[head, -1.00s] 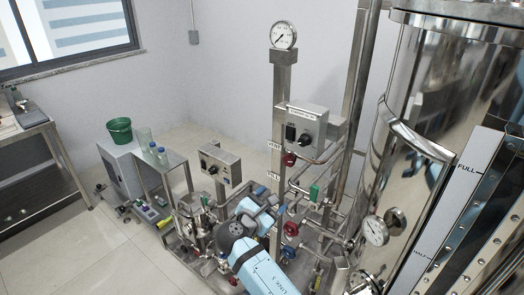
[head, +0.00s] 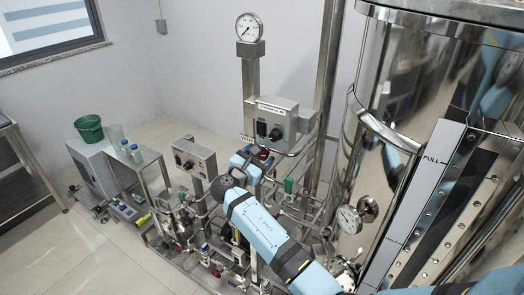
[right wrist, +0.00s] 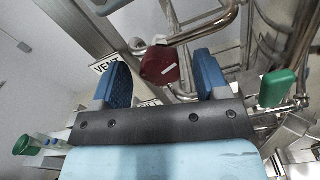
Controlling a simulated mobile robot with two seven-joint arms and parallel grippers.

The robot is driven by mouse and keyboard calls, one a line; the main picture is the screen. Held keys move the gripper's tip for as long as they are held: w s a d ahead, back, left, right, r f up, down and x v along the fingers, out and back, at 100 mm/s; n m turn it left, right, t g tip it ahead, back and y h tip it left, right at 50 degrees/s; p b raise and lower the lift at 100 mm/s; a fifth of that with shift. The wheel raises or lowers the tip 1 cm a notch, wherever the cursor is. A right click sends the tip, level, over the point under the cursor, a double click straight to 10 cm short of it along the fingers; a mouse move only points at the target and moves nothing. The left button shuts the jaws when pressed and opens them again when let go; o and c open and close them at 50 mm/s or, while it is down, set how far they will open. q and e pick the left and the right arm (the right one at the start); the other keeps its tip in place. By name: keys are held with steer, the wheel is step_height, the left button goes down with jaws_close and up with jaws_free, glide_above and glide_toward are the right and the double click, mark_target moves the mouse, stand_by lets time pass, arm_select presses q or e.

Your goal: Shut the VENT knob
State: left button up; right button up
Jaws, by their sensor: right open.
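The red VENT knob (right wrist: 161,66) has a white mark on its face and sits on a steel pipe. The white VENT label (right wrist: 108,64) is to its left. In the right wrist view my right gripper (right wrist: 163,79) is open, with a blue finger to each side of the knob in the picture. I see no finger touching it, and the depth gap is unclear. In the head view the knob (head: 264,154) shows partly beside my right gripper (head: 251,160), below the grey switch box. My left gripper is not in view.
The grey switch box (head: 277,122) and gauge post (head: 250,85) stand close behind. The shiny tank (head: 385,110) is on the right.

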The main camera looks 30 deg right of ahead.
steer(key=shift+x, duration=0.95)
steer(key=shift+w, duration=0.1)
steer(key=c, duration=0.9)
